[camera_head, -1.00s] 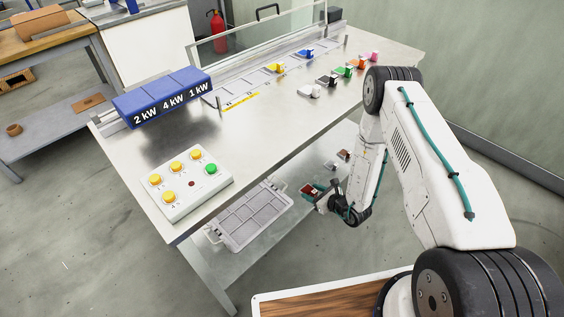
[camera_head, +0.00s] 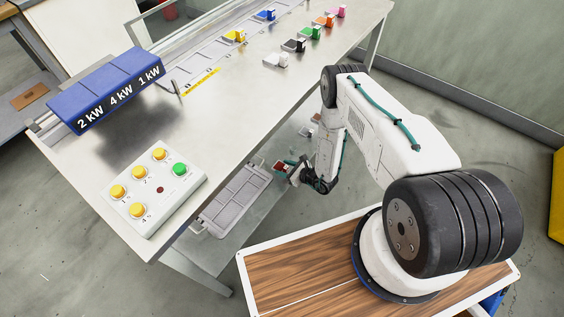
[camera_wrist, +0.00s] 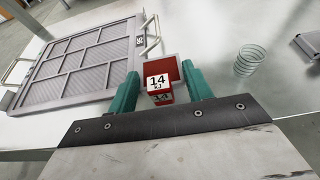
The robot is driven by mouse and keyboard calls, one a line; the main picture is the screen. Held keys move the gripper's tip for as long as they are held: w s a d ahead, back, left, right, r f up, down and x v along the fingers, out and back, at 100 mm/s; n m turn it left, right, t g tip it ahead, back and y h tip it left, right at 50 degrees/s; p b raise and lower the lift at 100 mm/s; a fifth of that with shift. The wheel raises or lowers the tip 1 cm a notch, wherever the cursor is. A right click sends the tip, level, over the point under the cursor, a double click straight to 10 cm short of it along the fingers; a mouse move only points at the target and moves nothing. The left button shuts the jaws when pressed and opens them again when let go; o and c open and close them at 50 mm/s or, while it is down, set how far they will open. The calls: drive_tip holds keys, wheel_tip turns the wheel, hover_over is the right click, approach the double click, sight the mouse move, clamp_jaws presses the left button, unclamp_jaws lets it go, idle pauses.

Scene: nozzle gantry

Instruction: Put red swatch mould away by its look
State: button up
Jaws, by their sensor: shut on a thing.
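In the head view the mould (camera_head: 283,164) and my gripper (camera_head: 293,172) are beside the table, near the lower shelf. A grey compartment tray (camera_wrist: 78,62) lies on the shelf to the left of my gripper in the wrist view. The tray also shows in the head view (camera_head: 228,204), and its visible compartments look empty. Whether the mould touches the shelf cannot be told.
A clear ringed cup (camera_wrist: 248,60) stands right of the mould. On the table are a button box (camera_head: 152,190), blue kW blocks (camera_head: 108,93), and coloured swatch moulds, including yellow (camera_head: 235,36), green (camera_head: 312,32) and white (camera_head: 276,60) ones. The table's front edge is above my gripper.

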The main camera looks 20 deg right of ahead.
sight(284, 164)
drive_tip(key=w, duration=0.3)
drive_tip(key=w+d, duration=0.1)
drive_tip(key=shift+w+f, duration=0.4)
drive_tip(key=shift+f, duration=0.75)
drive_tip(key=shift+w+f, duration=0.1)
drive_tip(key=shift+f, duration=0.75)
drive_tip(key=shift+f, duration=0.15)
drive_tip(key=o, duration=1)
drive_tip(key=shift+s+d+r, duration=0.15)
drive_tip(key=shift+r, duration=0.05)
drive_tip(key=v, duration=1.1)
drive_tip(key=shift+s+d+r, duration=0.15)
drive_tip(key=shift+s+r, duration=0.05)
drive_tip(key=shift+s, duration=0.05)
